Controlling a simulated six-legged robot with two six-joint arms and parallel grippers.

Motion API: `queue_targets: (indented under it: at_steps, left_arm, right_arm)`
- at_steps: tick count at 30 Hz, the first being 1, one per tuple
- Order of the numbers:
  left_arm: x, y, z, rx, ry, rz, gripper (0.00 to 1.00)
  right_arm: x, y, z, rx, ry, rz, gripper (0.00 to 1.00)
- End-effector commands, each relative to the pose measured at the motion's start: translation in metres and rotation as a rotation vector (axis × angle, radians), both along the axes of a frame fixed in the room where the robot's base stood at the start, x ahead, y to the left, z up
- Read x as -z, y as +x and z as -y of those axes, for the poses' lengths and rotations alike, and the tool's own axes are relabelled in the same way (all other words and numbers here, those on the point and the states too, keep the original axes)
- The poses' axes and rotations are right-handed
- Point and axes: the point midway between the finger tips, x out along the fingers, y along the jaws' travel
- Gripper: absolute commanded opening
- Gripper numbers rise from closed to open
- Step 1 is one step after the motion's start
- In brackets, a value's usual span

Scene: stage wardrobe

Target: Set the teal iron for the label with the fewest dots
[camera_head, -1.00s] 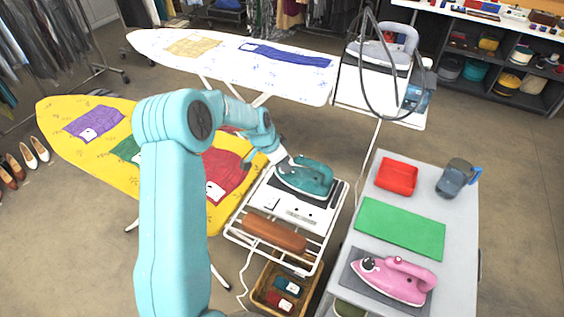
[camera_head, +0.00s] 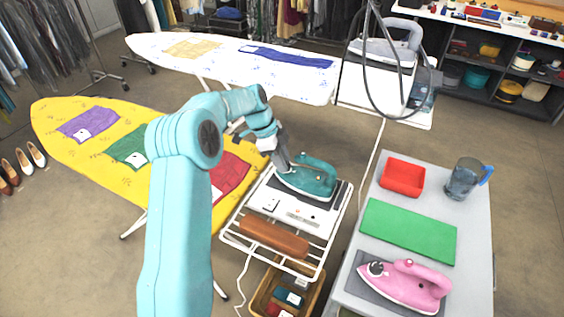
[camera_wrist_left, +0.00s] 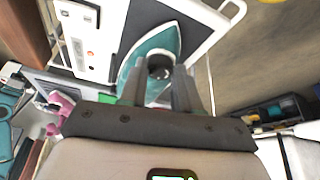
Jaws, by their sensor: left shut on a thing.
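The teal iron (camera_head: 313,181) rests on the white stand plate (camera_head: 291,207). My left gripper (camera_head: 289,167) is at the front end of the iron, over its dark round dial (camera_wrist_left: 160,67). In the left wrist view the two fingers stand on either side of this dial, shut on it. The dial's setting cannot be read. On the yellow ironing board (camera_head: 60,112) lie a purple cloth (camera_head: 92,122), a green cloth (camera_head: 126,147) and a red cloth (camera_head: 231,172). Small white labels show on the purple and green ones, their dots too small to count. My right gripper is out of view.
A brown roll (camera_head: 274,237) lies on the rack below the iron. The grey table (camera_head: 382,218) at right holds a red tray (camera_head: 403,173), a green mat (camera_head: 408,231), a pitcher (camera_head: 463,180) and a pink iron (camera_head: 408,285). A white ironing board (camera_head: 225,58) stands behind.

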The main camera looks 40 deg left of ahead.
Motion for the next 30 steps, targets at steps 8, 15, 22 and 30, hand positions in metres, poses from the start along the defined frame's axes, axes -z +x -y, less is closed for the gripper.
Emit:
queue_targets:
  at_steps: [8,15,22,30]
  left_arm:
    - [-0.0011,0.0023,-0.0010,0.187,0.001,-0.001,0.01]
    - [-0.0010,0.0033,-0.0011,0.280,0.000,0.000,0.01]
    - [-0.0006,0.0035,-0.0012,0.313,0.001,0.001,0.01]
    - [-0.0003,0.0034,-0.0011,0.316,0.000,0.000,0.01]
  right_arm:
    - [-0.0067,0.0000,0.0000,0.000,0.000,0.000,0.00]
    - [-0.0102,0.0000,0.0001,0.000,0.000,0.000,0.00]
    - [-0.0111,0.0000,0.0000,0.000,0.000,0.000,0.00]
    - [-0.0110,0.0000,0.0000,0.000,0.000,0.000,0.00]
